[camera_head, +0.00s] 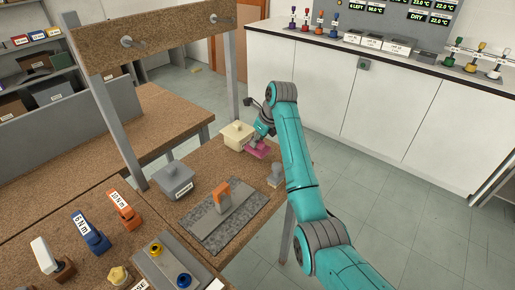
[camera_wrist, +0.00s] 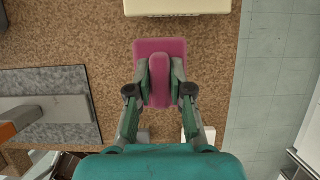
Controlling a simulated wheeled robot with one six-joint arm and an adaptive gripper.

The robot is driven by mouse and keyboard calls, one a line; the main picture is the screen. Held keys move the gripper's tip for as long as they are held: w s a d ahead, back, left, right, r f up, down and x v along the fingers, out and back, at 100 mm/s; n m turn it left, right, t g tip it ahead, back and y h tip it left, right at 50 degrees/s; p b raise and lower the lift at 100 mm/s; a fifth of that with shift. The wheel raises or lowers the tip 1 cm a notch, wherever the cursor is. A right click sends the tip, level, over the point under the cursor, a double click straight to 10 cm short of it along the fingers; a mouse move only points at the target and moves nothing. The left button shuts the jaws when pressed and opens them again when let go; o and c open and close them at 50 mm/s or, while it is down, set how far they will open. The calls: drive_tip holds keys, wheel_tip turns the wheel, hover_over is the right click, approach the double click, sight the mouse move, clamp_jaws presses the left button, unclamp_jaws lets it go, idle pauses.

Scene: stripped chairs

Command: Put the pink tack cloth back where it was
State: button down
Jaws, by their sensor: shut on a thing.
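The pink tack cloth (camera_wrist: 152,47) is a flat pink piece with a raised middle ridge. My gripper (camera_wrist: 160,82) is shut on that ridge, one finger on each side, in the wrist view. In the head view the cloth (camera_head: 258,151) shows at the end of my arm, low over the right side of the brown bench (camera_head: 222,152). A cream box with a knob (camera_head: 237,135) stands just behind it, and its edge (camera_wrist: 178,6) shows at the top of the wrist view. I cannot tell whether the cloth touches the bench.
A small grey piece (camera_head: 275,175) stands near the bench's right edge. Metal posts (camera_head: 231,78) rise behind. Floor lies open to the right.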

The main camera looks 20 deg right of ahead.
sight(258, 147)
drive_tip(key=shift+f, duration=1.75)
drive_tip(key=shift+f, duration=0.1)
drive_tip(key=c, duration=1.1)
unclamp_jaws()
drive_tip(key=shift+o, duration=0.2)
drive_tip(key=v, duration=1.2)
